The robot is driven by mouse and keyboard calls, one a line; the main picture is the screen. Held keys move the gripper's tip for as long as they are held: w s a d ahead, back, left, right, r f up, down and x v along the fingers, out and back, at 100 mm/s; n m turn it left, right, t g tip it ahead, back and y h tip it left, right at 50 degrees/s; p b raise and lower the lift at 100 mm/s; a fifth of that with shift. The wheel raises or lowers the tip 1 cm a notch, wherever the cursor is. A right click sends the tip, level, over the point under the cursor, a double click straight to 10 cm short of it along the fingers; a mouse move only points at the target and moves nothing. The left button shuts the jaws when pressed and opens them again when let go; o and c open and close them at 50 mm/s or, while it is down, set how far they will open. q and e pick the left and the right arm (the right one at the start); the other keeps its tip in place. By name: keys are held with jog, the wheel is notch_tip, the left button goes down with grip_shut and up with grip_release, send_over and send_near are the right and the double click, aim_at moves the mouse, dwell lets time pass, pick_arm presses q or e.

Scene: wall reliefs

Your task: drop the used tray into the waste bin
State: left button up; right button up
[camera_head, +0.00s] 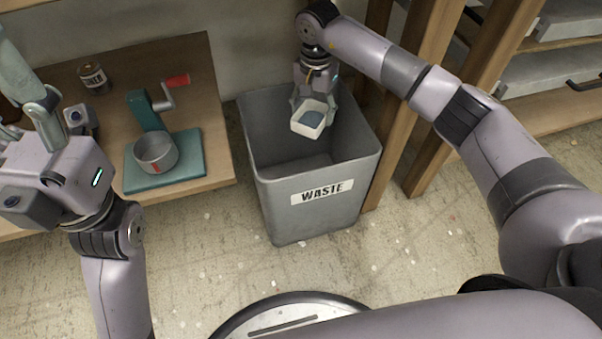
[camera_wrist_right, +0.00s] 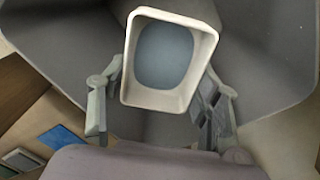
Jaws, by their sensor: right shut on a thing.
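The used tray (camera_head: 309,118) is a small white square dish with a grey-blue inside. My right gripper (camera_head: 313,103) is shut on it and holds it over the open mouth of the grey waste bin (camera_head: 318,212), towards its back right. In the right wrist view the tray (camera_wrist_right: 126,62) fills the upper middle, with a finger of the right gripper (camera_wrist_right: 158,108) on each side and the dark bin walls (camera_wrist_right: 260,50) around it. The bin is labelled WASTE. My left gripper (camera_head: 24,105) is at the left edge, partly cut off, away from the bin.
A wooden table (camera_head: 195,85) at the left carries a teal press-like stand (camera_head: 190,175) with a metal cup (camera_head: 156,152), a red-handled crank (camera_head: 176,81) and a dark jar (camera_head: 94,78). A wooden rack (camera_head: 425,40) stands close right of the bin.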

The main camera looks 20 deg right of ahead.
jog(key=o, duration=1)
notch_tip(320, 180, up, 12)
dwell(0.4)
